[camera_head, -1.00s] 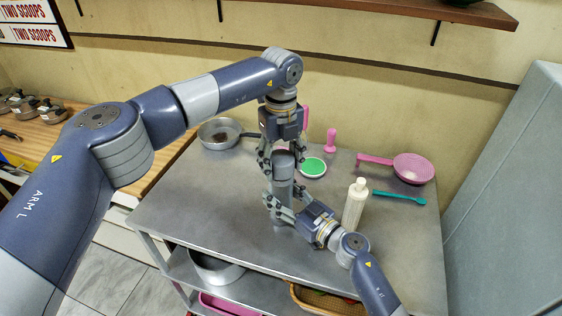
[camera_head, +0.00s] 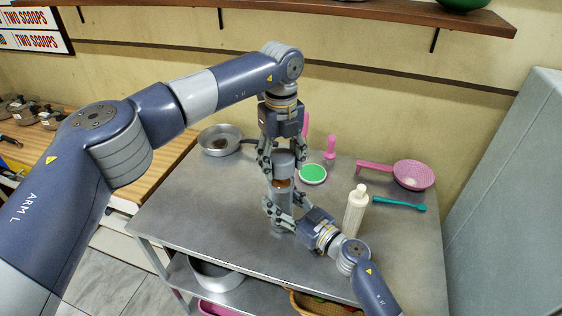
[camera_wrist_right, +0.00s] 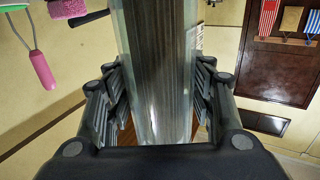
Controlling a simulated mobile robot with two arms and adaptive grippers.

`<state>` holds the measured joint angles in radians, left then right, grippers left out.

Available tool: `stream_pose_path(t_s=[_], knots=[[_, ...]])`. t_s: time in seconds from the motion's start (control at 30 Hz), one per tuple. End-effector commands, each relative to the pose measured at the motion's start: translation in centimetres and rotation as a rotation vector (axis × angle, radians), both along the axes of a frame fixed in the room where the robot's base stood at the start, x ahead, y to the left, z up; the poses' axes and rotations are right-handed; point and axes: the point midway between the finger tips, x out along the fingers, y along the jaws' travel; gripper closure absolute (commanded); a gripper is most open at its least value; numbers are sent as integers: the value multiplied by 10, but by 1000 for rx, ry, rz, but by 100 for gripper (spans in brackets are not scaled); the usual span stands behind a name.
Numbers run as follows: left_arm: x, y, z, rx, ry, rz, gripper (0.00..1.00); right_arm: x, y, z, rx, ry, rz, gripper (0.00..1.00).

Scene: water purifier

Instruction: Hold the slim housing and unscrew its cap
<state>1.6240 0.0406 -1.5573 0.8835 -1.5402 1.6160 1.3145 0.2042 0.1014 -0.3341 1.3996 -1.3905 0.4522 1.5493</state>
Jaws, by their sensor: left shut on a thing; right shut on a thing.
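The slim housing (camera_head: 281,213) is a grey upright cylinder on the metal table. My right gripper (camera_head: 283,203) is shut around its upper body from the right side. In the right wrist view the housing (camera_wrist_right: 155,70) is a long, streaky, translucent grey tube between my right fingers (camera_wrist_right: 157,105). The grey cap (camera_head: 284,158) is above the housing, and my left gripper (camera_head: 283,168), pointing down, is shut on it. An orange-brown band (camera_head: 282,183) shows between cap and housing. Whether threads still engage is hidden.
On the metal table (camera_head: 200,200), a white bottle (camera_head: 355,212) stands close to my right arm. A green-topped disc (camera_head: 312,174), pink tool (camera_head: 330,147), pan (camera_head: 220,137), pink strainer (camera_head: 414,175) and teal brush (camera_head: 399,203) lie around.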

Motion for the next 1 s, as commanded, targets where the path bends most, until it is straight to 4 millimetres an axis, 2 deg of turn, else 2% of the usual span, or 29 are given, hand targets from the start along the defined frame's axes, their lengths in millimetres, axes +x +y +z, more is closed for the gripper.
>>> stream_pose_path(t_s=[0.27, 0.5, 0.53, 0.6, 1.0], knots=[[1, -1, 34, -2, -2, 0, 74, 0, 0, 0, 0, 0, -1, 100], [0, 0, 36, -1, 0, 0, 74, 0, 0, 0, 0, 0, -1, 100], [0, 0, 36, -1, 0, 0, 74, 0, 0, 0, 0, 0, 0, 43], [0, 0, 36, -1, 0, 0, 74, 0, 0, 0, 0, 0, 0, 28], [0, 0, 36, -1, 0, 0, 74, -2, -2, 0, -1, 0, -1, 27]])
